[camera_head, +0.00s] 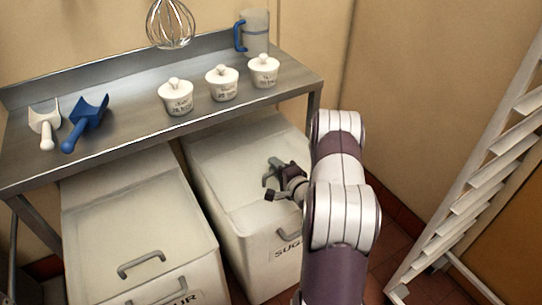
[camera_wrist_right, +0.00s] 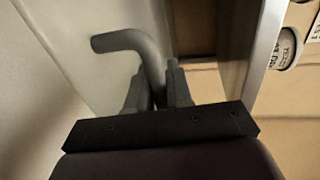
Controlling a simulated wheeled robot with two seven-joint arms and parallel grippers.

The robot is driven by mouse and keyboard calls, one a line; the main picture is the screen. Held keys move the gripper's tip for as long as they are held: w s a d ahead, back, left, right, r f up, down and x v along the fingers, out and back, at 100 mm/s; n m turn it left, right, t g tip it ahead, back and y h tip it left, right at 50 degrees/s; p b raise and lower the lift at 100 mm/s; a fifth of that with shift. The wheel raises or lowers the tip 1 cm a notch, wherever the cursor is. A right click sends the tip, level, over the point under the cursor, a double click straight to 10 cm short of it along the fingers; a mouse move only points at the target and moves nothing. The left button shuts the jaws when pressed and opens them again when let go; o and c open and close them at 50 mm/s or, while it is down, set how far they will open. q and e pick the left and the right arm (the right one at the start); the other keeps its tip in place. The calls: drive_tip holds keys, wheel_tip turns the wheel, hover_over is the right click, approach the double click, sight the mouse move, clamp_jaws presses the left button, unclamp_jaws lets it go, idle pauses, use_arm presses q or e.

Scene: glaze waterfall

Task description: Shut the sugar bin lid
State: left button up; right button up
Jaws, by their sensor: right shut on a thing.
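The sugar bin (camera_head: 252,250) is a cream bin at the right under the steel table, with its label partly hidden by my right arm. Its pale lid (camera_head: 215,165) lies across the top, looking level or nearly so; I cannot tell whether a small gap remains at its front edge. My right gripper (camera_head: 275,178) is at the lid's front right part. In the wrist view, the right gripper (camera_wrist_right: 158,85) is shut on the grey bent lid handle (camera_wrist_right: 125,40), whose bar passes between the fingers. My left gripper is not in view.
A flour bin (camera_head: 115,225) stands at the left, its lid down. The steel table (camera_head: 120,85) overhangs the bins' back and holds scoops, lidded jars and a jug (camera_head: 257,35). A whisk (camera_head: 170,25) hangs above. A white slatted rack (camera_head: 480,190) stands at the right.

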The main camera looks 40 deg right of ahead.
drive_tip(key=f+p+v, duration=0.1)
drive_tip(key=p+v, duration=0.1)
drive_tip(key=v, duration=0.6)
drive_tip(key=shift+s+a+f, duration=0.15)
drive_tip(key=shift+s+f, duration=0.15)
drive_tip(key=shift+s, duration=0.25)
drive_tip(key=o, duration=0.3)
drive_tip(key=p+v, duration=0.1)
drive_tip(key=v, duration=1.1)
drive_tip(key=shift+s+r, duration=0.15)
drive_tip(key=shift+s, duration=0.2)
